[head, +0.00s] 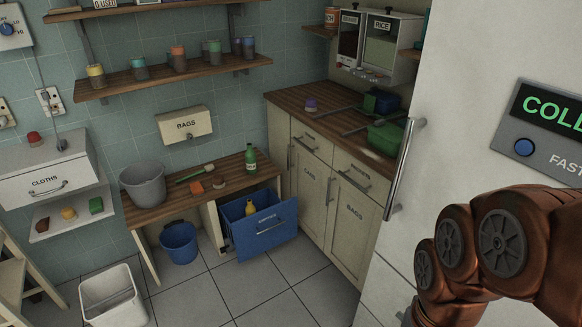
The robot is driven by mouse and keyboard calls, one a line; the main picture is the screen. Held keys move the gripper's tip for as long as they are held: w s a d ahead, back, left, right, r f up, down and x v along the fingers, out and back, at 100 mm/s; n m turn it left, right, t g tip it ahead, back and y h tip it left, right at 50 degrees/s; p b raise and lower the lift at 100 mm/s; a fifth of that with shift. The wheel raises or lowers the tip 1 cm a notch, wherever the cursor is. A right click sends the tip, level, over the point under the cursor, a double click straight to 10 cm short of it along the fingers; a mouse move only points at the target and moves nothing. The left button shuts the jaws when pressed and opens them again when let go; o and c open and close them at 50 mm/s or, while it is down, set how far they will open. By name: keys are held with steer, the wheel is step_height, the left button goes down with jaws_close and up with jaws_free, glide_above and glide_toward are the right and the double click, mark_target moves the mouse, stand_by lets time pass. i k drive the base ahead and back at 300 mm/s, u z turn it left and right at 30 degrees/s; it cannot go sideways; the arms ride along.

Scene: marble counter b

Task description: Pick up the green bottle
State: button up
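The green bottle (250,160) stands upright near the right end of the low wooden bench (150,215), in the middle of the head view. It has a narrow neck and a small pale label. Nothing hides it. My copper-coloured arm shows at the lower right, far from the bottle and in front of the white fridge. My gripper is outside the picture.
An open blue drawer (280,222) with a yellow bottle (251,208) juts out below the green bottle. A grey bucket (143,184), brush and sponge share the bench. A blue bucket (180,243) and a white bin (112,296) stand on the floor. The centre floor is clear.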

mark_target(250, 158)
steer(key=u, duration=0.65)
steer(key=i, duration=0.55)
steer(key=u, duration=1.15)
steer(key=i, duration=1.3)
steer(key=z, duration=0.55)
steer(key=i, duration=1.05)
steer(key=z, duration=1)
steer(key=i, duration=0.2)
steer(key=z, duration=0.25)
